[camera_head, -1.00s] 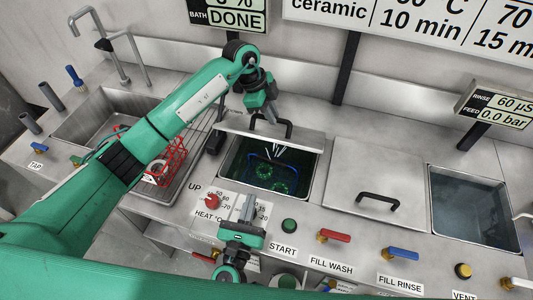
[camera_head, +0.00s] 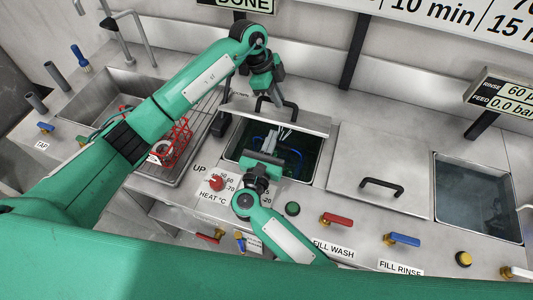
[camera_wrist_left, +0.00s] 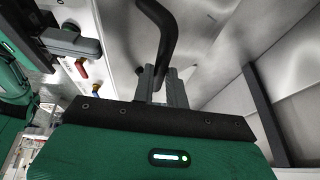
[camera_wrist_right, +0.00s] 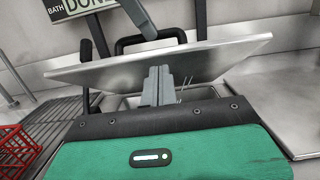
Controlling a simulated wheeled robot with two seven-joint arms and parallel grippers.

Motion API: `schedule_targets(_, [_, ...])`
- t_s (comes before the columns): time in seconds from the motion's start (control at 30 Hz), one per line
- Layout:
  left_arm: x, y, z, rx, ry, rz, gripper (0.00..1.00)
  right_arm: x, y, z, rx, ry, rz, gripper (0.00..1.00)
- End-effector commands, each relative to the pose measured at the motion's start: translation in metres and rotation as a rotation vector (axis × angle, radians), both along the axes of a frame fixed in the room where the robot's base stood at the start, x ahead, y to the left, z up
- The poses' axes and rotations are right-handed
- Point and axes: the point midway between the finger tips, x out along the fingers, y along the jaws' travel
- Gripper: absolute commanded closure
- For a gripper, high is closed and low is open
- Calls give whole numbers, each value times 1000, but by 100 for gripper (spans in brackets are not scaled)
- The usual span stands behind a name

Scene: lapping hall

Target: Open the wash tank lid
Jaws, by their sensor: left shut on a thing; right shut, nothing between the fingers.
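The wash tank lid (camera_head: 305,120) is a flat grey metal plate, raised and tilted along the back of the open wash tank (camera_head: 313,172). It also shows in the right wrist view (camera_wrist_right: 220,62). Its black bar handle (camera_wrist_left: 160,35) is between the fingers of my left gripper (camera_head: 278,97), which is shut on it above the lid. My right gripper (camera_head: 272,138) is shut and empty, over the tank opening near the lid's front edge; I cannot tell whether it touches the lid. It hides part of the tank. A blue basket part (camera_head: 296,156) shows inside.
A closed lid with a black handle (camera_head: 382,184) lies right of the tank, then a water-filled tank (camera_head: 478,200). A red wire rack (camera_head: 175,145) stands on the drainer at left. The heat knob (camera_head: 217,183) and red (camera_head: 335,219) and blue (camera_head: 402,239) valves line the front.

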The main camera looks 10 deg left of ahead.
Motion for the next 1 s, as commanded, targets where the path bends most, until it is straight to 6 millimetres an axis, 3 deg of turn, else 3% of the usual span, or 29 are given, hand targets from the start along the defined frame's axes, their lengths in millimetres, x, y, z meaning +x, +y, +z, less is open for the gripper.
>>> schedule_targets(1.0, [0,2,-8,9,6,5,100,15,-4,24,-1,-5,-2,100])
